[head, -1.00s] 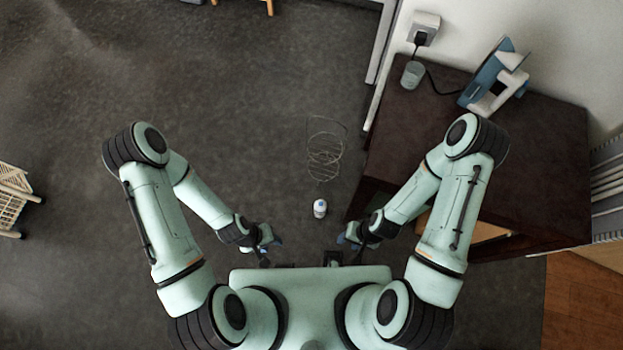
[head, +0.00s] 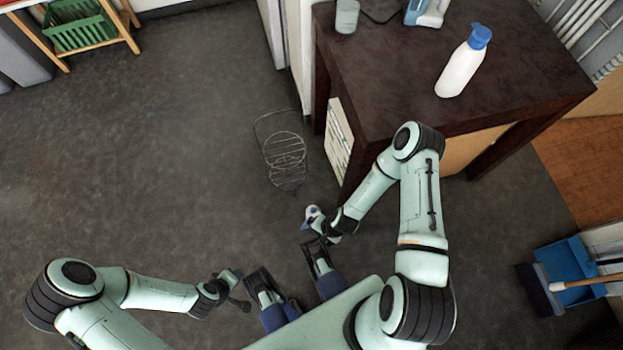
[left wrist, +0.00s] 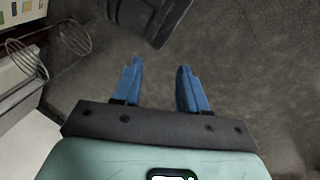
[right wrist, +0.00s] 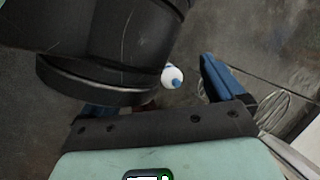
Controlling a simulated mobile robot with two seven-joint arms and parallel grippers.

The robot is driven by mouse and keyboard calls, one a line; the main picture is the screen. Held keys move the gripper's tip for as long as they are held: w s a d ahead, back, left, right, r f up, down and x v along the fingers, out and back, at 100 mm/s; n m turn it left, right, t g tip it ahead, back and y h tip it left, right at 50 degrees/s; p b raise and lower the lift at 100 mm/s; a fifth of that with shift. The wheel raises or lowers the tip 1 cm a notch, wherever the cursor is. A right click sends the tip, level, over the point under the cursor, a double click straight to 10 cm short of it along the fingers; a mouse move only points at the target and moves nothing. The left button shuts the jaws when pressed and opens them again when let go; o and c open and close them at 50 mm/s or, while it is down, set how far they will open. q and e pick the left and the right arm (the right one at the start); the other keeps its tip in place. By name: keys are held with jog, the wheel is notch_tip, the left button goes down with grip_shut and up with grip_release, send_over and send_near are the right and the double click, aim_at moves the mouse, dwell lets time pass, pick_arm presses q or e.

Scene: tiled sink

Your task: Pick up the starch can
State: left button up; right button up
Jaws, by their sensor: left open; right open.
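A small white can with blue on it (head: 312,213) shows beside my right gripper in the head view, low near the floor. No label can be read. In the right wrist view its white body and blue top (right wrist: 172,77) show ahead, in the gap between the fingers. My right gripper (head: 322,236) is open, with no contact visible; a black part of mine hides most of its left finger in the right wrist view. My left gripper (head: 236,284) is open and empty over the floor, its two blue fingers (left wrist: 158,72) apart in the left wrist view.
A dark table (head: 385,70) stands close to my right arm, carrying a white bottle with a blue cap (head: 461,70) and a grey cup (head: 347,16). A wire rack (head: 284,160) lies on the floor ahead. A blue dustpan (head: 572,262) is at right.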

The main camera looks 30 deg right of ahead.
jog(key=w+d+f+m+t, duration=0.1)
jog(key=w+d+f+m, duration=0.1)
jog(key=w+f+m, duration=0.5)
jog(key=m+t+b, duration=0.1)
jog(key=m+t, duration=0.1)
jog(key=m, duration=0.9)
send_near(317, 213)
pick_arm(q)
notch_tip(317, 213, down, 4)
jog(key=w+a+r+b, duration=0.1)
jog(key=w+a+b, duration=0.1)
jog(key=w, duration=0.1)
pick_arm(e)
jog(key=x, duration=0.4)
jog(key=shift+w+f, duration=0.15)
jog(key=shift+f, duration=0.15)
jog(key=b+x, duration=0.1)
jog(key=x, duration=0.2)
jog(key=b+x, duration=0.3)
jog(key=x, duration=0.2)
jog(key=shift+a+b, duration=0.15)
jog(key=shift+b, duration=0.15)
jog(key=shift+w+f, duration=0.15)
pick_arm(q)
jog(key=s+a+f+g, duration=0.1)
jog(key=s+f+g, duration=0.1)
jog(key=s+f, duration=0.5)
jog(key=shift+s+f+n, duration=0.25)
jog(key=shift+s+n, duration=0.15)
jog(key=shift+s, duration=0.65)
